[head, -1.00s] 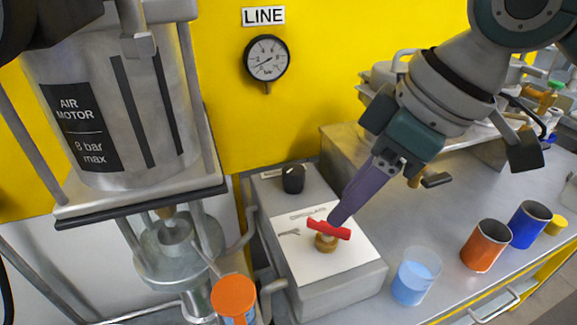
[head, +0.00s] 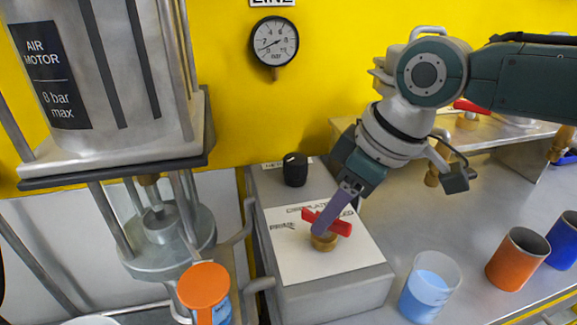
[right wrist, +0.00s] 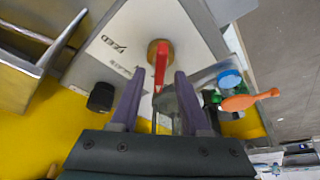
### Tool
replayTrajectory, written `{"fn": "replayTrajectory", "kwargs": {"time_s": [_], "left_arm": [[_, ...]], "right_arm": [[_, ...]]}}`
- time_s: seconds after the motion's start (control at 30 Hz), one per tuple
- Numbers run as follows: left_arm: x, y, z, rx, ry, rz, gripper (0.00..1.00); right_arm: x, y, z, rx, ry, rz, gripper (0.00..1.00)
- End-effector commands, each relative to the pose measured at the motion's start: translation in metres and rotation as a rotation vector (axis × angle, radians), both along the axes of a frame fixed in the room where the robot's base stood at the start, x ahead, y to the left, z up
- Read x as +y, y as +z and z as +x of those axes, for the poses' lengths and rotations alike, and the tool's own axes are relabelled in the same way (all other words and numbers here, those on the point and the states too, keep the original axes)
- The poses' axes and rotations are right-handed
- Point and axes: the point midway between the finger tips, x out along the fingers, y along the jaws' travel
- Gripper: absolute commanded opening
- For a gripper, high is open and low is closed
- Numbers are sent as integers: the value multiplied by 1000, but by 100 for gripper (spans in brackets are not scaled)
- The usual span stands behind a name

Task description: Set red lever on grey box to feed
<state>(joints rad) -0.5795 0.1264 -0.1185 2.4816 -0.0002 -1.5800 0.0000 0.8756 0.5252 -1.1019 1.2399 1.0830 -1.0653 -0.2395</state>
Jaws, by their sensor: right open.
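The red lever (head: 340,227) sits on a brass valve (head: 323,242) on top of the grey box (head: 335,292). It lies slanted from back left to front right in the head view. My right gripper (head: 322,226) comes down over the lever from the upper right. In the right wrist view its two purple fingers are apart, and the lever (right wrist: 161,62) shows between them; I cannot tell whether they touch it. The word FEED (right wrist: 113,44) is legible on the white plate in that view. In the head view the fingers hide part of the lever. My left gripper is not in view.
A black knob (head: 295,170) stands at the back of the box. A cup of blue liquid (head: 431,285) is just right of the box, with orange (head: 517,260) and blue (head: 565,240) cups farther right. The air motor frame (head: 120,160) stands to the left.

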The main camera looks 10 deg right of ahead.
Motion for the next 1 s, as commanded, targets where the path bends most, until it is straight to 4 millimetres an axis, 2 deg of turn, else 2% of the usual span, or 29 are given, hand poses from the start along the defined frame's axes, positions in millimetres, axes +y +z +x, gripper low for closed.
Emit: {"fn": "replayTrajectory", "kwargs": {"time_s": [0.3,0.7,1.0], "left_arm": [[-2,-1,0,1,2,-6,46],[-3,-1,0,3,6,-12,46],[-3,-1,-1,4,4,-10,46]], "right_arm": [[1,-2,1,-1,1,0,45],[1,-2,1,0,0,0,0],[1,-2,1,0,0,0,0]]}}
